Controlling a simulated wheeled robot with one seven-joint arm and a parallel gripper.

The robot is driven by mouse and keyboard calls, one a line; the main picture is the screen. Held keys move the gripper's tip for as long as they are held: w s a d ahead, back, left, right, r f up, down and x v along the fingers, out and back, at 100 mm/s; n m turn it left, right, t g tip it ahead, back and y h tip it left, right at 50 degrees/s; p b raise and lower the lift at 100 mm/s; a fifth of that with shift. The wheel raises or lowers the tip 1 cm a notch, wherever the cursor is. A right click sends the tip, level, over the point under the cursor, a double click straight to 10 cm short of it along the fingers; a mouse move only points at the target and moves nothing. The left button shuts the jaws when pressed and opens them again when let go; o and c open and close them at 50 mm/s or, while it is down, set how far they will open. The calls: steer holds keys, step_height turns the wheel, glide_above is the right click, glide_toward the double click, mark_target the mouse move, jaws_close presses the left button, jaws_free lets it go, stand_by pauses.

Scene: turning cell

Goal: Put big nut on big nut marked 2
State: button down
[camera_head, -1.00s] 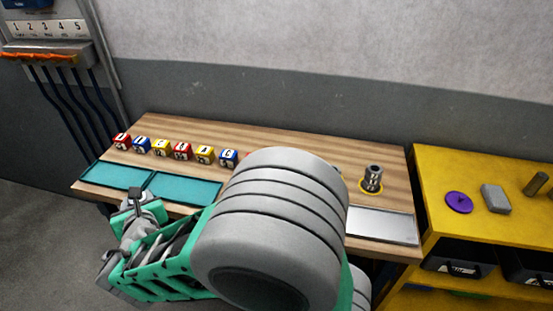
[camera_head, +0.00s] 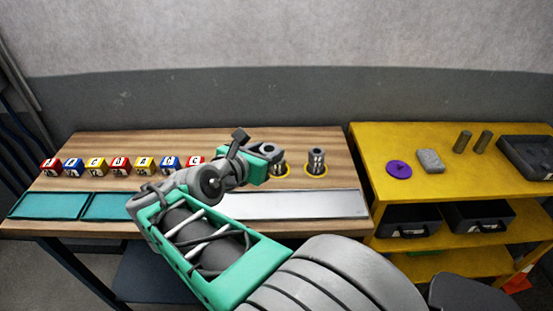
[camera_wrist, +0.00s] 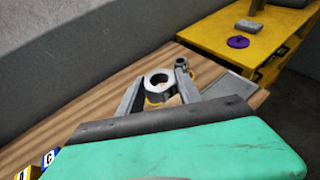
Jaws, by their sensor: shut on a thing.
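My gripper (camera_head: 270,152) is shut on a big grey nut (camera_head: 266,147) above the wooden bench. In the wrist view the nut (camera_wrist: 158,81) sits between the two fingers, its round hole facing up. Just below it in the head view is a metal stack (camera_head: 281,168) on a yellow ring, partly hidden by the gripper. I cannot tell whether the held nut touches this stack. A second dark metal stack (camera_head: 316,160) stands upright on another yellow ring to the right; it also shows in the wrist view (camera_wrist: 181,66). I cannot read a mark 2 on either stack.
Several lettered blocks (camera_head: 119,167) stand in a row at the left of the bench. Teal trays (camera_head: 48,205) and a silver plate (camera_head: 300,204) lie along the front. A yellow shelf (camera_head: 440,185) to the right holds a purple disc (camera_head: 398,169) and a grey block (camera_head: 430,160).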

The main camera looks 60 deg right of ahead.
steer(key=w+d+f, duration=0.1)
steer(key=d+f, duration=0.2)
steer(key=d, duration=0.1)
steer(key=w+d+f, duration=0.1)
steer(key=d+f, duration=0.2)
steer(key=d, duration=0.1)
steer(key=w+d+f, duration=0.1)
steer(key=d+f, duration=0.2)
steer(key=d, duration=0.2)
steer(key=shift+w+f+b, duration=0.25)
steer(key=shift+w+b, duration=0.1)
steer(key=shift+d+f, duration=0.1)
steer(key=shift+f, duration=1.55)
steer(key=shift+f, duration=0.25)
steer(key=c, duration=0.8)
jaws_free()
steer(key=shift+r, duration=0.1)
